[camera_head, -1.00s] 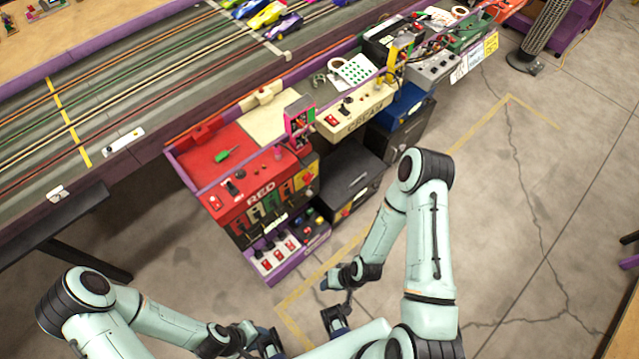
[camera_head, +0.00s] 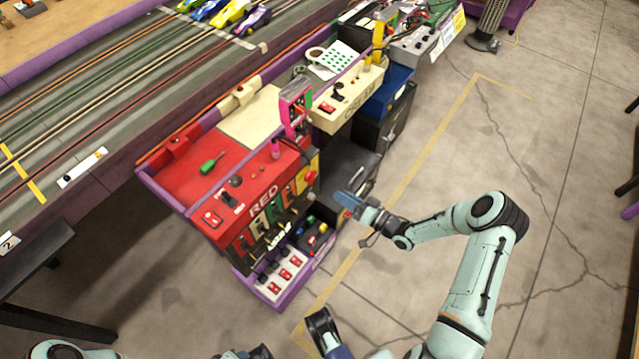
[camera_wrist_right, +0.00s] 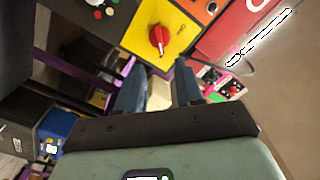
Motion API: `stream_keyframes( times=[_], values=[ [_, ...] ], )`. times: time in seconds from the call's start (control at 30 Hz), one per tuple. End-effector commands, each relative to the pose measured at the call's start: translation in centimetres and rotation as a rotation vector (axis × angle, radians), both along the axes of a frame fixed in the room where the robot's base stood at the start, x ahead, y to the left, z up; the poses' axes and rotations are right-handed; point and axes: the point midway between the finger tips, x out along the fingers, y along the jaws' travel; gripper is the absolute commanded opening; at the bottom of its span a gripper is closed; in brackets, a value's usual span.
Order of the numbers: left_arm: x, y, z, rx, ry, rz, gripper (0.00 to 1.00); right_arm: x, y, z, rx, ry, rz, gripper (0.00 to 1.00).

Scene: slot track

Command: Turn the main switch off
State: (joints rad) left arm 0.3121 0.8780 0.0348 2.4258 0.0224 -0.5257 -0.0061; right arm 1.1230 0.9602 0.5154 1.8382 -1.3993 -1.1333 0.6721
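The main switch is a red rotary knob on a yellow plate (camera_wrist_right: 158,38), just ahead of my right gripper's fingertips in the wrist view. In the head view the red knob (camera_head: 310,175) and its yellow plate are on the right end of the red station's front. My right gripper (camera_head: 349,203) is to the right of the knob and apart from it. In the wrist view its two blue fingers (camera_wrist_right: 158,88) are spread with nothing held between them. My left gripper (camera_head: 292,339) is at the bottom edge, partly cut off; its fingertips appear apart and empty.
The red station (camera_head: 262,190) has a purple-edged lower shelf (camera_head: 276,296) with several red switches. A pink-framed panel (camera_head: 294,105) stands above the knob. A black box (camera_head: 345,165) is behind my right gripper.

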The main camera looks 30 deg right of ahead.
Motion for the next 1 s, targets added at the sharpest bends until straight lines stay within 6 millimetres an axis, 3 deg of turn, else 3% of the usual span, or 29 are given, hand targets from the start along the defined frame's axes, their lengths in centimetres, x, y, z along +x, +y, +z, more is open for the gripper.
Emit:
stream_keyframes(
  times=[0.2, 0.4, 0.6, 0.87, 1.0],
  values=[
    [1.1, 0.6, -1.0, 0.016, -0.03, 0.014, 0.43, 4.5, 2.0, -0.2, 0.001, 0.0, 0.002, 0.36],
    [2.0, 1.1, -1.6, 0.027, -0.052, 0.023, 0.43, 7.4, 3.1, -0.2, 0.0, 0.002, 0.0, 0.36],
    [2.4, 1.3, -1.8, 0.031, -0.063, 0.027, 0.43, 8.6, 3.6, -0.2, 0.0, 0.003, 0.0, 0.36],
    [2.4, 1.3, -1.8, 0.032, -0.064, 0.028, 0.43, 8.7, 3.7, -0.1, 0.0, 0.003, 0.0, 0.36],
    [2.4, 1.3, -1.8, 0.031, -0.063, 0.027, 0.43, 8.7, 3.7, -0.1, 0.0, 0.003, 0.0, 0.0]
  ],
)
